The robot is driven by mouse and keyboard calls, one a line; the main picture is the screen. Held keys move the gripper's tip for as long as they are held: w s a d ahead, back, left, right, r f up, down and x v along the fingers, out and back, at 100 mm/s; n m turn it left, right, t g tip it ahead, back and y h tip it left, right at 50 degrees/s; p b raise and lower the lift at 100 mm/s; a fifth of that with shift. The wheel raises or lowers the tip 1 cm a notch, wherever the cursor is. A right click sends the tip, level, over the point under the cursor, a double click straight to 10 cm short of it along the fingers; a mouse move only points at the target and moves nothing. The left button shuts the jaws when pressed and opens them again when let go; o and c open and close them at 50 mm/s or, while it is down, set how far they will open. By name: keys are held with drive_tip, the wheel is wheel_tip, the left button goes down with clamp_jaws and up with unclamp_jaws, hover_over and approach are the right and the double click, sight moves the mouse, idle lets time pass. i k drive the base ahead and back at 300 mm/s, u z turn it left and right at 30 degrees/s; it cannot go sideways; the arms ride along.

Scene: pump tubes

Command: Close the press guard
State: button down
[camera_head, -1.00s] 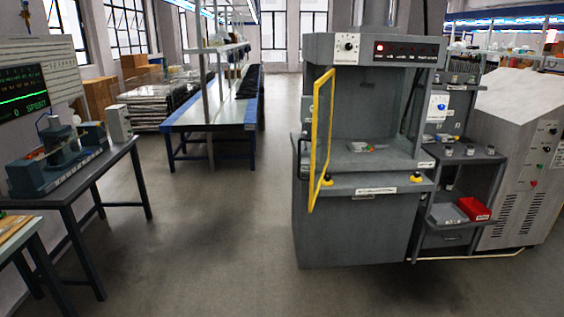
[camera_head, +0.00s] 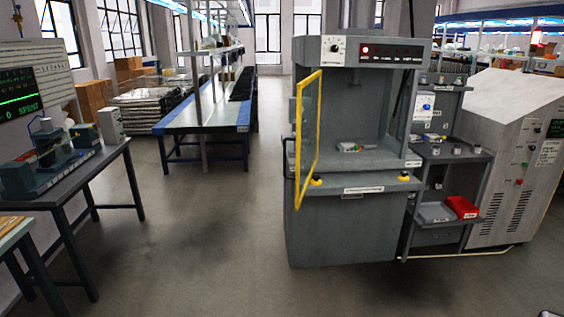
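The press (camera_head: 345,225) is a grey cabinet right of centre in the head view, with an open work bay at its front. Its guard (camera_head: 297,140) is a yellow-framed clear panel, swung open at the bay's left side and standing out toward me. A dark handle (camera_head: 287,152) shows beside the guard at the press's left edge. A small part with green and red bits (camera_head: 349,147) lies on the bay floor. My gripper is not in view.
A shelf stand with a red bin (camera_head: 462,207) adjoins the press on the right, beside a large grey machine (camera_head: 500,150). A dark table (camera_head: 75,178) with a device stands at left. A long blue-edged bench (camera_head: 205,118) runs behind. The floor (camera_head: 200,240) between is clear.

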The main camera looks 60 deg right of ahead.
sight(304, 132)
drive_tip(key=z, duration=0.05)
drive_tip(key=i, duration=1)
drive_tip(key=u, duration=0.05)
